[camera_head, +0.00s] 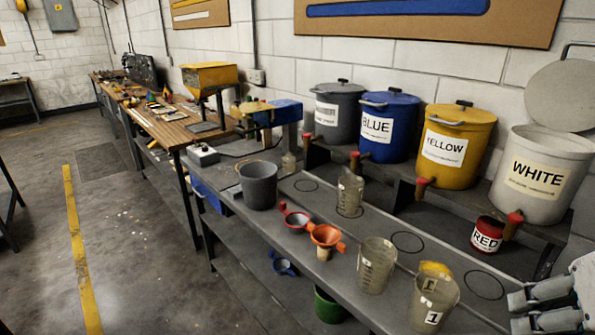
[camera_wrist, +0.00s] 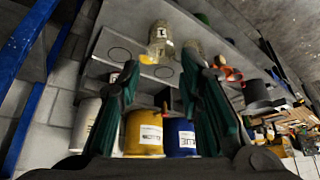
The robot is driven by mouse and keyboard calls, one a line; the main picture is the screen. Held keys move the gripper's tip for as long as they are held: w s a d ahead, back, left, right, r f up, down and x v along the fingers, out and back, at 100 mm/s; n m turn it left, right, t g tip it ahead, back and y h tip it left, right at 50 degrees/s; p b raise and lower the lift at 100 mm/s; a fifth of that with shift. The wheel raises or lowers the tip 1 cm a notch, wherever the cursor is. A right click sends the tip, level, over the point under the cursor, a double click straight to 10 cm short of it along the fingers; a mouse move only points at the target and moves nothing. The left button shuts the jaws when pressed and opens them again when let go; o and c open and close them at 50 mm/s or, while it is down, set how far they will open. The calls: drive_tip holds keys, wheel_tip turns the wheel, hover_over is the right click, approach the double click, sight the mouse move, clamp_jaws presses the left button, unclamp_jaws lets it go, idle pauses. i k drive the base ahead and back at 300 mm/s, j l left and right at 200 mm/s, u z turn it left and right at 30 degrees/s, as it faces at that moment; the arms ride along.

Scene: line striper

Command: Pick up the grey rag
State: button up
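I cannot make out a grey rag in either view. My gripper (camera_wrist: 158,70) is open and empty in the wrist view, its two dark green fingers spread apart with the bench and paint containers beyond. Part of my gripper (camera_head: 545,300) also shows at the lower right edge of the head view, beside the bench front and right of a clear measuring cup. Something yellow (camera_head: 436,268) sits at the mouth of that cup; I cannot tell what it is.
Grey, blue (camera_head: 388,130), yellow (camera_head: 456,150) and white (camera_head: 541,180) containers stand on a raised shelf. The grey bench (camera_head: 398,258) holds a dark bucket (camera_head: 258,186), funnels (camera_head: 326,236), clear cups (camera_head: 376,265) and a red can (camera_head: 486,236). Open floor lies to the left.

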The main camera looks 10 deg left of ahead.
sight(236, 192)
drive_tip(key=u, duration=1.05)
